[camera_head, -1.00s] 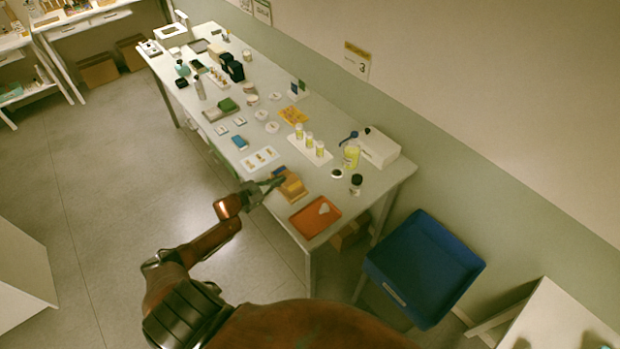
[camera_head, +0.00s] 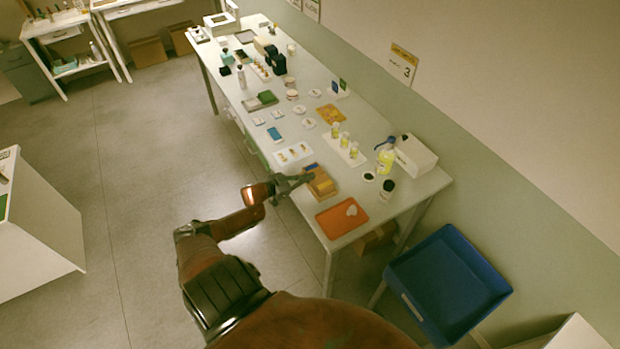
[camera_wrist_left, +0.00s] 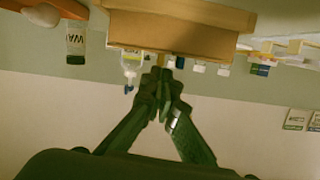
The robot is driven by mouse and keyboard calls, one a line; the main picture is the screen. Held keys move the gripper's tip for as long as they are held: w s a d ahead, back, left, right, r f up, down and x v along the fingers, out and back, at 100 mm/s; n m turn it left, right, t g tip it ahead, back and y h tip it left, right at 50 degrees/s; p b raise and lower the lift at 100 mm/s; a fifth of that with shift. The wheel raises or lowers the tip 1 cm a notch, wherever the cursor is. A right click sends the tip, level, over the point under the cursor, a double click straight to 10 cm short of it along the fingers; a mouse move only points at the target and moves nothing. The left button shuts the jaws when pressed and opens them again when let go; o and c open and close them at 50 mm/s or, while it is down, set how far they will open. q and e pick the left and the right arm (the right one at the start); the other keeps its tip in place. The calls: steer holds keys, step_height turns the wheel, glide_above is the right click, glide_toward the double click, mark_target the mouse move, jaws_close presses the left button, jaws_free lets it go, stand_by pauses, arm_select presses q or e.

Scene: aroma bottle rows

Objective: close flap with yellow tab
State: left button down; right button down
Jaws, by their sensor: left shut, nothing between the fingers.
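A small brown cardboard box (camera_head: 323,187) sits near the front edge of the long table, with a blue patch at its far end. In the left wrist view the box (camera_wrist_left: 180,32) fills the top middle, and that picture looks upside down. My left gripper (camera_head: 309,177) is shut and empty, its tips at the far-left side of the box in the head view. In the left wrist view the gripper tips (camera_wrist_left: 163,77) meet just below the box's edge; I cannot tell whether they touch it. A yellow tab cannot be made out clearly. My right gripper is not in view.
An orange tray (camera_head: 342,218) with a pale item lies to the near right of the box. A white card (camera_head: 293,153) lies beyond the box. Yellow-filled bottles (camera_head: 344,140) and a pump bottle (camera_head: 385,158) stand behind. A blue bin (camera_head: 447,285) is beside the table.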

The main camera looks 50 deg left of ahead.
arm_select(q)
steer(key=s+a+r+p, duration=0.2)
steer(key=s+r, duration=0.4)
steer(key=s, duration=0.4)
steer(key=s+d+f+n+g+y+b, duration=0.15)
steer(key=s+f, duration=0.35)
steer(key=f, duration=0.8)
steer(key=s+d+f+g+y+b, duration=0.1)
steer(key=s+f+g+y+b, duration=0.3)
steer(key=f, duration=0.8)
steer(key=s+d+f+n+h+b, duration=0.15)
steer(key=s+f, duration=0.45)
steer(key=f, duration=0.7)
steer(key=s+d+f+g+b, duration=0.2)
steer(key=s+d+f, duration=0.4)
steer(key=f, duration=0.3)
steer(key=s+d+f+g+b, duration=0.2)
steer(key=s+d+f+g, duration=0.1)
steer(key=s+d+f, duration=0.45)
steer(key=s+d+f+g+b, duration=0.1)
steer(key=s+d+f, duration=0.4)
steer(key=d, duration=0.2)
steer(key=s+d+f+m+g+h+b, duration=0.1)
steer(key=s+d+f+g+b, duration=0.1)
steer(key=s+d+f, duration=0.3)
steer(key=s+d, duration=0.1)
steer(key=d, duration=0.2)
steer(key=shift+s+f, duration=0.15)
steer(key=shift+f, duration=0.15)
